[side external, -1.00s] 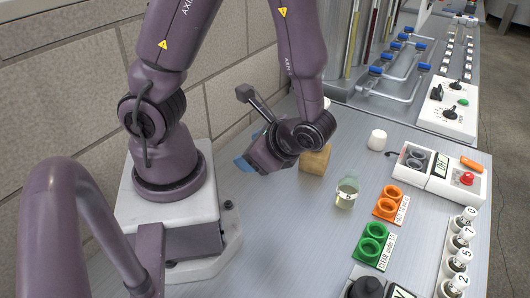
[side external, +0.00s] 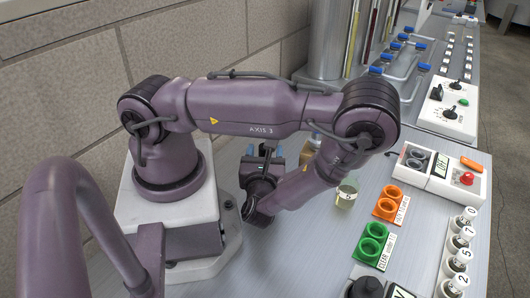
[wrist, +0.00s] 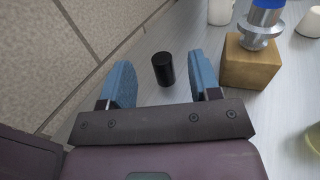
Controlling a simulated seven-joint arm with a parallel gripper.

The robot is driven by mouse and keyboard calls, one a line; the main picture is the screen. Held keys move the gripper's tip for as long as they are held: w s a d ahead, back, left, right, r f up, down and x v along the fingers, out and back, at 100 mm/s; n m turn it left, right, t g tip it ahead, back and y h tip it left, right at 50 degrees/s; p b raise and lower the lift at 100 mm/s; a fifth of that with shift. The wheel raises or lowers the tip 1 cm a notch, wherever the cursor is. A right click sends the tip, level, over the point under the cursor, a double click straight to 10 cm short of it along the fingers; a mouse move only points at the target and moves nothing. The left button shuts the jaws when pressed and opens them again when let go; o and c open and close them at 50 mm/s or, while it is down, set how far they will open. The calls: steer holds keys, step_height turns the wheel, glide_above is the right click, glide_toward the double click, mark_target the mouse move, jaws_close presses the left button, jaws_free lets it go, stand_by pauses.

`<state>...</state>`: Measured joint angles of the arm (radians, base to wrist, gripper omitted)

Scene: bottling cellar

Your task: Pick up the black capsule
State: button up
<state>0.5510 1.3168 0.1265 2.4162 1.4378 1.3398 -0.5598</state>
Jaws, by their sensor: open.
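The black capsule (wrist: 163,68) is a small dark cylinder on the grey bench top, seen in the wrist view. It lies ahead of and between the two blue fingers of my gripper (wrist: 160,84), nearer the right finger. My gripper is open and nothing is between its pads that I can see held. In the side external view my gripper (side external: 262,158) is low over the bench near the wall, beyond my base, and the capsule is hidden there.
A wooden block (wrist: 250,62) with a metal fitting stands right of the capsule. White cylinders (wrist: 221,12) stand behind. A glass jar (side external: 346,192), orange rings (side external: 388,203) and green rings (side external: 372,240) are to the right. The block wall (wrist: 60,50) is close on the left.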

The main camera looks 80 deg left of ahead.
glide_toward(265, 154)
steer(key=a, duration=0.2)
steer(key=w, duration=0.1)
steer(key=shift+w+a+r, duration=0.15)
steer(key=shift+a+r, duration=0.25)
steer(key=shift+a+f, duration=0.15)
steer(key=shift+a, duration=0.1)
steer(key=shift+x, duration=3.5)
steer(key=c, duration=0.5)
